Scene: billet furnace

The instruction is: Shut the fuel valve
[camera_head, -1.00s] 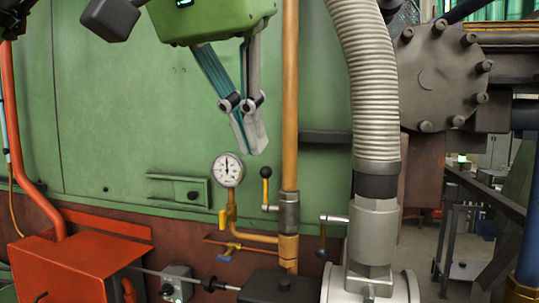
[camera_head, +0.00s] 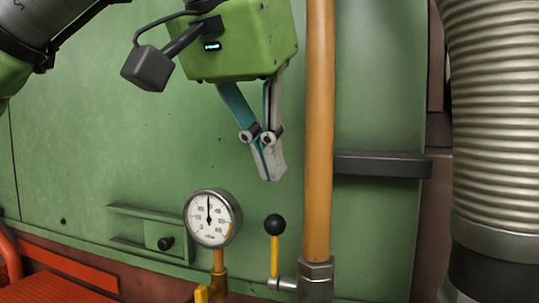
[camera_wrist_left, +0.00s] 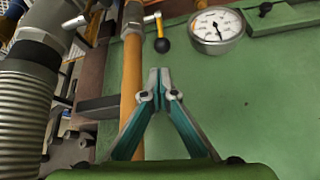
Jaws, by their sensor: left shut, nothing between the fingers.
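The fuel valve's lever has a yellow stem and a black ball knob (camera_head: 275,225). It stands upright beside the orange vertical pipe (camera_head: 319,140), its foot at a grey fitting (camera_head: 315,280). In the left wrist view the knob (camera_wrist_left: 162,46) shows just beyond the fingertips. My left gripper (camera_head: 270,178) points down, shut and empty, above the knob and apart from it. It also shows in the left wrist view (camera_wrist_left: 158,72). My right gripper is not in view.
A round pressure gauge (camera_head: 212,218) stands close left of the lever. A ribbed hose (camera_head: 495,120) and a dark bar (camera_head: 383,165) lie to the right. The green wall (camera_head: 110,130) is behind. A red box shows at lower left.

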